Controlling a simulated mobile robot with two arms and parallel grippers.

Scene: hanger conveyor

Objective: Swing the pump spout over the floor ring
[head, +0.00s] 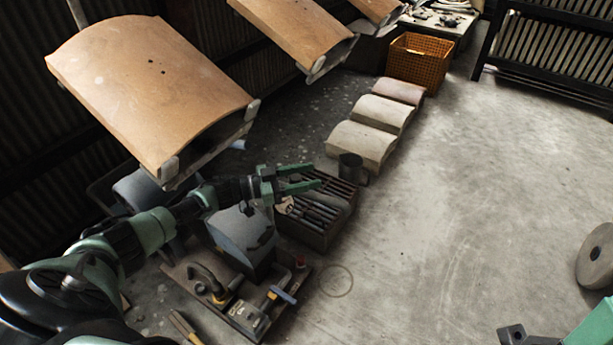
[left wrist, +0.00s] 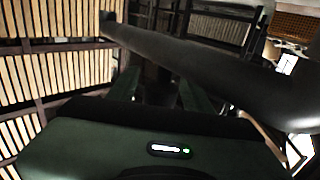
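The floor ring (head: 336,281) is a thin dark circle on the concrete, right of a low pump board (head: 240,318). A dark, curved pipe that looks like the pump spout (head: 208,276) rises from a yellow collar at the board's left part. It bends left, away from the ring. My left gripper (head: 308,178) is above the dark rack, up and away from spout and ring, with its green fingers apart and nothing between them. In the left wrist view its fingers (left wrist: 170,92) are dim. Part of my right gripper (head: 512,335) shows at the lower right; its fingertips are unclear.
A dark rack (head: 318,212) is under my left gripper. Tan panels (head: 150,85) hang above my left arm. The floor right of the ring is clear.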

